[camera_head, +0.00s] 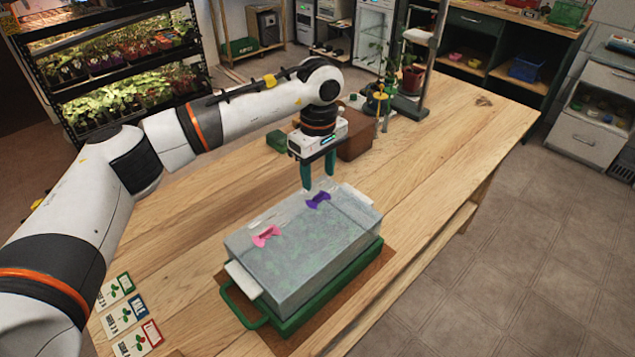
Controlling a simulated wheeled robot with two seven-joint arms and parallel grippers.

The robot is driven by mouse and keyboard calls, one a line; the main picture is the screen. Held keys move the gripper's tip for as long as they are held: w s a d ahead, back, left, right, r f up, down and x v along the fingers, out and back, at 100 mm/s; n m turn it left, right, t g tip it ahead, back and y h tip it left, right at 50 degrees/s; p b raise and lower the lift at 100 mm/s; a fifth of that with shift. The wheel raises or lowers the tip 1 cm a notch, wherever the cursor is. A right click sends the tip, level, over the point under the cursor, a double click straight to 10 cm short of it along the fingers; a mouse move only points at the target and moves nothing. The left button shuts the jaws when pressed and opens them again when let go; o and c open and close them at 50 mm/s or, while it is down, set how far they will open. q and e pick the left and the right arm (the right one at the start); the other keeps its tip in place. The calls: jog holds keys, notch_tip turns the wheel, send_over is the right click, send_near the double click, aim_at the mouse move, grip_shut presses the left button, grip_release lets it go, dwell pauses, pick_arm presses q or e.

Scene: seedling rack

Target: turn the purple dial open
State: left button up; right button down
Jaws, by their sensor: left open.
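The purple dial (318,200) sits on top of a clear propagator lid, towards its far end. A pink dial (266,236) is on the same lid, nearer the left end. The cloudy lid (318,257) covers a green tray (335,290) on the wooden table. My left gripper (319,187) points down just above and beside the purple dial, with its two green fingers apart and nothing between them. From this angle I cannot tell whether the fingertips touch the lid. My right gripper does not show.
Seed cards (121,318) lie at the table's near left. A brown box (356,135), a green block (277,141) and a potted plant (412,78) with a stand are behind the gripper. The table's right side (440,170) is clear.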

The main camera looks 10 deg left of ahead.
aim_at(318, 194)
pick_arm(q)
notch_tip(318, 194, down, 4)
jog(key=shift+r+p, duration=0.1)
jog(key=shift+p, duration=0.3)
jog(key=shift+f, duration=0.55)
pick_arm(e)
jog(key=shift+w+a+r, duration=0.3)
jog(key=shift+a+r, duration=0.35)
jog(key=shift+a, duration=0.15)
pick_arm(q)
jog(key=c, duration=1)
jog(key=shift+f+n+b, duration=0.1)
jog(key=shift+n+b, duration=1.35)
jog(key=shift+n, duration=0.35)
jog(key=n+b, duration=0.2)
jog(key=n, duration=0.2)
jog(key=shift+n, duration=0.3)
jog(key=n+b, duration=0.2)
jog(key=n, duration=0.2)
jog(key=shift+n, duration=0.3)
jog(key=n+b, duration=0.1)
jog(key=n, duration=0.3)
jog(key=shift+n, duration=0.4)
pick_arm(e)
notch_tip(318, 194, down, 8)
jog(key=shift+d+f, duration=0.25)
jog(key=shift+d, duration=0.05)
pick_arm(q)
jog(key=shift+b, duration=0.3)
